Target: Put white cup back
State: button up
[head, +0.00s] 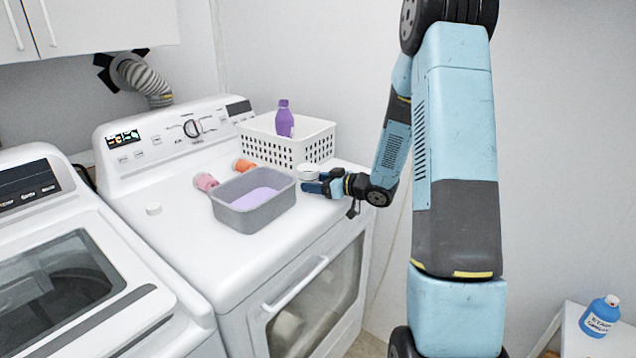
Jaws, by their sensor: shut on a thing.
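A white cup (308,171) is at the right side of the white machine's top, beside the grey tub. My gripper (316,186) reaches in from the right and is shut on the white cup. The dark blue fingers show at and just below the cup, so part of the cup is hidden. I cannot tell whether the cup touches the machine's top or is held a little above it.
A grey tub (228,217) of purple liquid stands left of the cup. Pink (206,181) and orange (245,165) cups lie behind it. A white basket (318,147) holds a purple bottle (284,120). A small white disc (153,208) lies left. A blue bottle (600,316) stands lower right.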

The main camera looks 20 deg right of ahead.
jog(key=o, duration=1.1)
jog(key=shift+r, duration=0.15)
jog(key=v, duration=1.2)
jog(key=s+d+r+m+h, duration=0.1)
jog(key=s+r+m+h, duration=0.15)
jog(key=r+h, duration=0.4)
jog(key=s+d+r+m+h, duration=0.1)
jog(key=r+m+h, duration=0.2)
jog(key=r+h, duration=0.4)
jog(key=s+a+r+m+g+y, duration=0.1)
jog(key=s+a, duration=0.4)
jog(key=s, duration=0.7)
jog(key=s+a+r+m+g+y, duration=0.2)
jog(key=s+a+r+g, duration=0.1)
jog(key=s, duration=1)
jog(key=shift+s+a+g, duration=0.15)
jog(key=shift+a+g, duration=0.75)
